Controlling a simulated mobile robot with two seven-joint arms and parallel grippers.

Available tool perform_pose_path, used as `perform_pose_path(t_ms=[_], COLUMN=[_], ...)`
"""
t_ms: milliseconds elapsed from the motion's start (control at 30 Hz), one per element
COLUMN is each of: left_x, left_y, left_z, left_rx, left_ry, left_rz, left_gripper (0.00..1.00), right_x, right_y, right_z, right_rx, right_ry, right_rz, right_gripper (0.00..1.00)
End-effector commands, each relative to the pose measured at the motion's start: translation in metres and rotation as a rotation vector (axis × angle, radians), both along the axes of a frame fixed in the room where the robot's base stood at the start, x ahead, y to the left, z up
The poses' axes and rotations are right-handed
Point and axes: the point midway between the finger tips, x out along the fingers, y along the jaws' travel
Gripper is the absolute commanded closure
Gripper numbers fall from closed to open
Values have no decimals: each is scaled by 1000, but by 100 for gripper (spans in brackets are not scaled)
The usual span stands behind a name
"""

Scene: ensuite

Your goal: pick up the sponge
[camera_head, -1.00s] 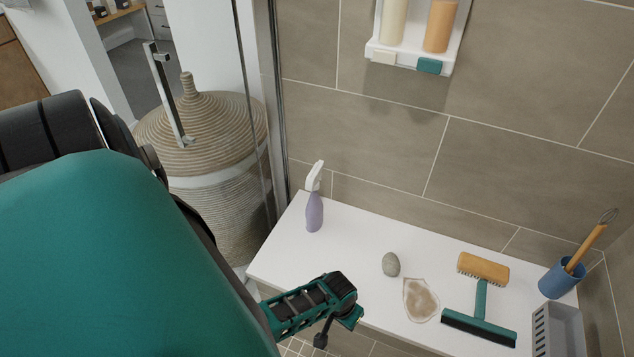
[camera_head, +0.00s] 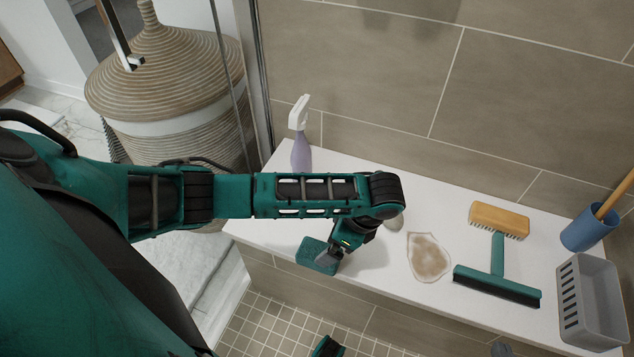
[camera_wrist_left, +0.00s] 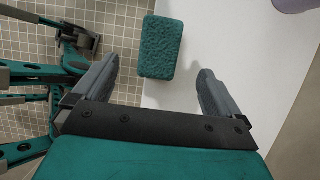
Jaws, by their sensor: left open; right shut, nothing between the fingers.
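The teal sponge (camera_head: 314,254) lies at the front edge of the white bench, partly hidden by my left gripper (camera_head: 330,258) in the head view. In the left wrist view the sponge (camera_wrist_left: 161,47) lies ahead of my left gripper (camera_wrist_left: 158,75), in line with the gap between its fingers. The left gripper is open with nothing held; one finger is over the tiled floor side, the other over the bench. My right gripper (camera_head: 328,346) is partly cut off at the bottom of the head view, below the bench, shut and empty.
A wicker basket (camera_head: 170,90) stands beyond the glass.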

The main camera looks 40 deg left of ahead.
Motion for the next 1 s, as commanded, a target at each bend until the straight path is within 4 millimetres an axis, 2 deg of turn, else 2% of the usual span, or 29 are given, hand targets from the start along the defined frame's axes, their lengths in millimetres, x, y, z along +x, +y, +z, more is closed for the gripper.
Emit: perform_pose_path(t_ms=[33, 100, 433, 700, 1000], left_x=[-1, -2, -4, -7, -8], left_y=[5, 9, 18, 30, 32], left_z=[-14, -25, -48, -85, -88], left_rx=[3, 2, 0, 1, -1], left_ry=[2, 0, -2, -1, -3], left_rz=[3, 3, 2, 4, 2], left_gripper=[1, 1, 1, 1, 1], right_x=[-1, -2, -1, 2, 5], right_y=[0, -1, 1, 8, 11], right_z=[-9, -15, -22, -34, -25], right_rx=[0, -1, 6, 21, 28], right_ry=[3, 6, 9, 14, 3], right_rz=[0, -1, -3, 1, 5], right_gripper=[100, 100, 100, 100, 100])
